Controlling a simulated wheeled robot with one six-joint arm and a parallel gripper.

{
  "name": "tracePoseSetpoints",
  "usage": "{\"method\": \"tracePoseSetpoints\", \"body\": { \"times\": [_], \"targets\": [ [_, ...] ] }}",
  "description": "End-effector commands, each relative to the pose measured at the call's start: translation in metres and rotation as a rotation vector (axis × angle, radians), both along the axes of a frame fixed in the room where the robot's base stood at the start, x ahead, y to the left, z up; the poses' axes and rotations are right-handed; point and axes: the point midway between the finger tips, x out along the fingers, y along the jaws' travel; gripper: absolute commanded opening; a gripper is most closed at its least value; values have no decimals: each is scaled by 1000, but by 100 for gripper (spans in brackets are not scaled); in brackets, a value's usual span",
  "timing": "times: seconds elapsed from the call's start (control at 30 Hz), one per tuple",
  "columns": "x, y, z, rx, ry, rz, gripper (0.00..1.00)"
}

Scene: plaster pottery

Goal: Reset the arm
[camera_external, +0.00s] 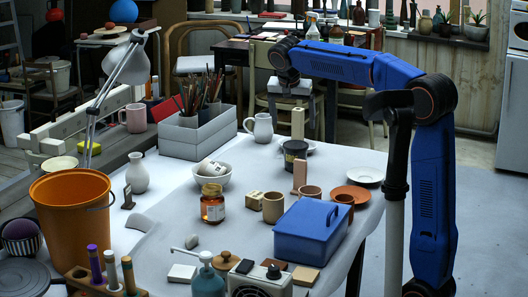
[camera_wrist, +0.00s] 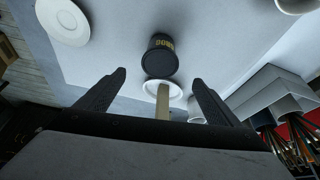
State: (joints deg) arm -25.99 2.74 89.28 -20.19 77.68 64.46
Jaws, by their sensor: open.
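My gripper (camera_external: 291,120) hangs above the far edge of the table, with its two dark fingers spread and nothing between them. In the wrist view my gripper (camera_wrist: 160,78) is open too. Between and beyond its fingers are an upright pale wooden block (camera_wrist: 162,102), a white saucer (camera_wrist: 148,84) and a dark lettered cup (camera_wrist: 160,58). In the external view the block (camera_external: 297,124) stands close to the fingers, and the dark cup (camera_external: 294,156) is nearer the camera. My blue arm reaches from the right, bent high over the table's right side.
The white-covered table (camera_external: 165,215) is crowded. A grey box (camera_external: 192,138) of brushes and a white pitcher (camera_external: 262,127) stand left of my gripper. A blue lidded box (camera_external: 308,232), an orange bucket (camera_external: 72,230) and a white plate (camera_external: 365,174) are nearer. Chairs and another table stand behind.

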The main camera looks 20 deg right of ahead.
Motion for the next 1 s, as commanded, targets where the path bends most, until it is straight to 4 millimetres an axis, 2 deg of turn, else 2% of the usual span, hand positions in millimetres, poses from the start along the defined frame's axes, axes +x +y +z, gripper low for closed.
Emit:
{"method": "tracePoseSetpoints", "body": {
  "times": [0.27, 0.43, 1.0],
  "targets": [
    [0, 0, -1, 0, 0, 0, 87],
    [4, -3, -11, 0, 0, -1, 87],
    [31, -23, -93, -1, 2, -2, 87]
  ]
}}
